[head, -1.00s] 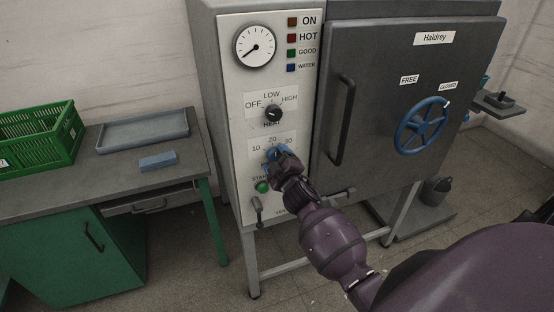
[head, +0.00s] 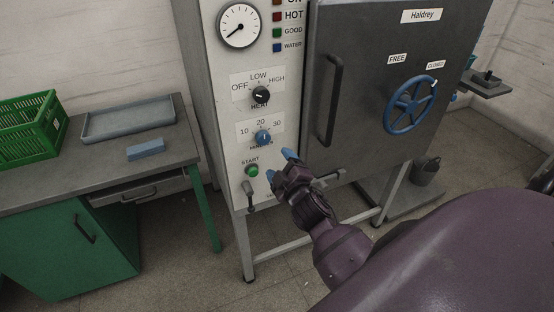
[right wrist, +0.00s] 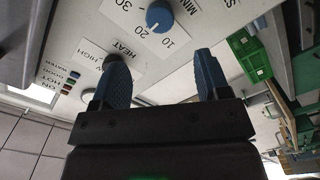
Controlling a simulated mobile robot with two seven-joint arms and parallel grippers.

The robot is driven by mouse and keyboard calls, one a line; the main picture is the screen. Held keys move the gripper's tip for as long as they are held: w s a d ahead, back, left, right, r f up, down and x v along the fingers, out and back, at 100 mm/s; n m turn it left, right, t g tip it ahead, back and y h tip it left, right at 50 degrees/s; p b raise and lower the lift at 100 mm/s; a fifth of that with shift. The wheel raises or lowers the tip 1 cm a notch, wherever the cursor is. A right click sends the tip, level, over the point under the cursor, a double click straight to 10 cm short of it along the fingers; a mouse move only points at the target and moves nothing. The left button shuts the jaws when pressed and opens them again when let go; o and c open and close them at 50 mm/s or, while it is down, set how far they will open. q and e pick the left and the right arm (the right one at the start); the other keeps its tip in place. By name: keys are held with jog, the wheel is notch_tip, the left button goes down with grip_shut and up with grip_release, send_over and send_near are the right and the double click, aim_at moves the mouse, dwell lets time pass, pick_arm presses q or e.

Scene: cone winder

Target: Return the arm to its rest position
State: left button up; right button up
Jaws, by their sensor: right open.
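My right gripper (head: 280,165) is open and empty in the head view, with blue fingertips, just in front of the machine's control panel (head: 228,198). It is apart from the blue minutes knob (head: 263,137), low and to the right of it. The knob's pointer is near 20. In the right wrist view the open fingers (right wrist: 160,82) show with nothing between them, and the blue knob (right wrist: 159,16) lies beyond them. The black heat knob (head: 261,95) is above the minutes knob. The green start button (head: 251,170) is left of the gripper. My left gripper is not in view.
The machine door (head: 362,45) with a bar handle and blue handwheel (head: 410,106) is on the right. A lever (head: 249,190) sticks out below the start button. On the left, a table (head: 70,172) bears a green crate (head: 25,145), a grey tray (head: 95,132) and a blue block (head: 146,149).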

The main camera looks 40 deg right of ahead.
jog(key=shift+s, duration=0.1)
dwell(0.6)
jog(key=s+a+f+m+g+y, duration=0.2)
jog(key=s+a+f+m+g, duration=0.1)
jog(key=s+f, duration=0.5)
jog(key=s+a+f+m+g+y, duration=0.2)
jog(key=s+a+f+m, duration=0.2)
jog(key=s+f, duration=0.4)
jog(key=s+a, duration=0.1)
jog(key=s, duration=0.1)
jog(key=shift+s+f+g, duration=0.35)
jog(key=shift+g, duration=0.05)
dwell(0.7)
